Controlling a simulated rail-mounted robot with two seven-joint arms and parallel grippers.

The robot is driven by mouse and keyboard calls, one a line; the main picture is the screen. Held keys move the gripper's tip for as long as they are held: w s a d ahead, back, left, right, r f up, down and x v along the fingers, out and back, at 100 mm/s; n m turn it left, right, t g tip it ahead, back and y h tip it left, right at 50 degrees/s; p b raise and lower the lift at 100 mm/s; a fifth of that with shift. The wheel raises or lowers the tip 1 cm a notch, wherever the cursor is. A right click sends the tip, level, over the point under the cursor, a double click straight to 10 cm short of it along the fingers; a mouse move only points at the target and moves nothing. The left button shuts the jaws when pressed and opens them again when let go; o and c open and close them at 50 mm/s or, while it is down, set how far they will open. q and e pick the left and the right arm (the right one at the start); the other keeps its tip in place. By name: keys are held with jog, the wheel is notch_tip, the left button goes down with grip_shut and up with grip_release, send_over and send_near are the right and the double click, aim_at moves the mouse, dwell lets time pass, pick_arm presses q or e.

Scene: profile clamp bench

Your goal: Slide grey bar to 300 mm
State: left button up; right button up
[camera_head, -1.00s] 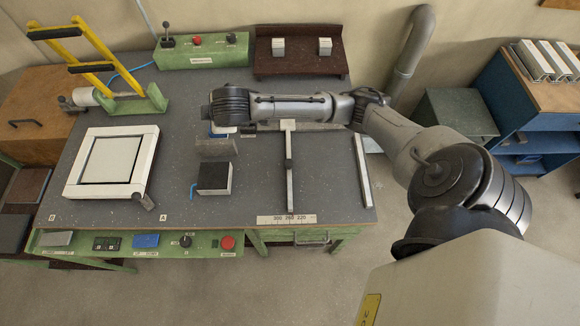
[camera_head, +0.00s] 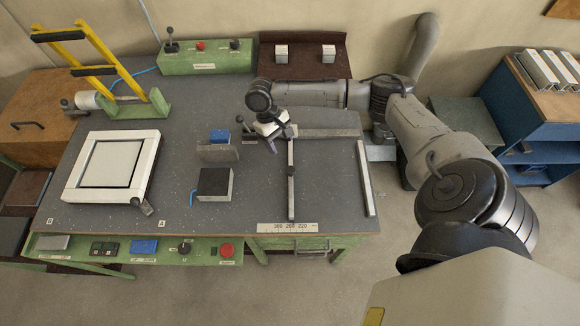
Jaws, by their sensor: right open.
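A thin grey bar (camera_head: 291,190) lies front to back on the bench, with a small darker piece partway along it. Its front end is just behind a white scale plate (camera_head: 287,228) marked 300, 260 and 220, close to the middle mark. My right gripper (camera_head: 272,146) is open at the far end of this bar, slightly to its left, pointing down and empty as far as I can see. My left gripper is not in view.
A second long bar (camera_head: 364,178) lies to the right. A black block (camera_head: 214,184), an upright plate (camera_head: 218,153) and a white frame (camera_head: 113,165) stand to the left. A green control box (camera_head: 205,58) and a brown stand (camera_head: 303,62) are at the back.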

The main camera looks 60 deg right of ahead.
aim_at(291, 169)
jog(key=x, duration=1)
jog(key=shift+x, duration=0.95)
